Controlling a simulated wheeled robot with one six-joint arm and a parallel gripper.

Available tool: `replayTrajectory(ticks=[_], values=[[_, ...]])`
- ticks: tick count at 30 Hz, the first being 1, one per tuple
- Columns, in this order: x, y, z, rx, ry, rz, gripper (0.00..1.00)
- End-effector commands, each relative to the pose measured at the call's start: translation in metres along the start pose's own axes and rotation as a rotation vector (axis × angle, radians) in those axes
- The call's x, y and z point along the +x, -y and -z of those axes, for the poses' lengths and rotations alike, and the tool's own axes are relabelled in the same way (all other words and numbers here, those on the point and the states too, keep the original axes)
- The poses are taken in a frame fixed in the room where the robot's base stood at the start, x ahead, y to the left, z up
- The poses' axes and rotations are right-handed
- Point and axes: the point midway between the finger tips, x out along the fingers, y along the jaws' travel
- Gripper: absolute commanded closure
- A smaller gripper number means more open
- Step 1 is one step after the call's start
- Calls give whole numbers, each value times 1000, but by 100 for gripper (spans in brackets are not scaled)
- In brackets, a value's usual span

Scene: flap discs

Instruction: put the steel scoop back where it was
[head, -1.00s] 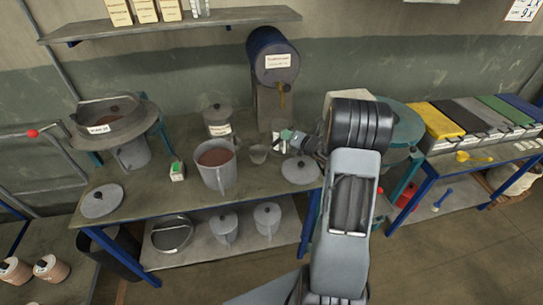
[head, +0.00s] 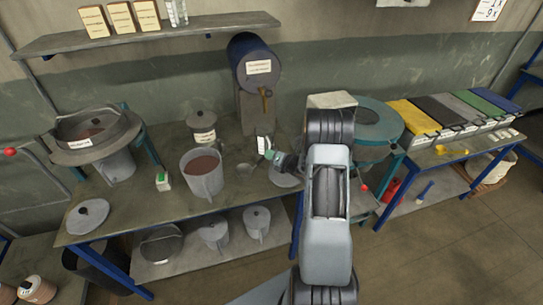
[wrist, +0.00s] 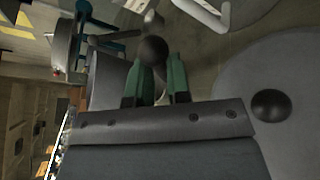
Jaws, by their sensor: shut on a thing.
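My gripper (head: 270,155) is low over the back half of the workbench, between the grey pitcher of brown liquid and a round lid. In the wrist view its green fingers (wrist: 156,82) are shut on the steel scoop, whose dark round part (wrist: 154,50) shows at the fingertips. Most of the scoop is hidden by the fingers and wrist. A small grey cup shape (head: 245,169) shows just left of the gripper in the head view; I cannot tell whether it is the scoop's bowl.
The pitcher (head: 202,175) stands left of the gripper. The flat lid with a dark knob lies close by (wrist: 300,125). A lidded canister (head: 202,130) and a blue drum with a tap (head: 255,62) are behind. Coloured bins (head: 420,119) stand right.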

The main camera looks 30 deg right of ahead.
Motion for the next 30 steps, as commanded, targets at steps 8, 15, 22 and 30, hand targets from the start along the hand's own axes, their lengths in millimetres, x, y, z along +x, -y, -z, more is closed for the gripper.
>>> replayTrajectory(ticks=[8,15,22,30], values=[[0,2,1,0,0,0,71],[0,2,1,0,0,0,57],[-1,-1,-1,1,0,0,57],[-44,2,0,0,4,3,57]])
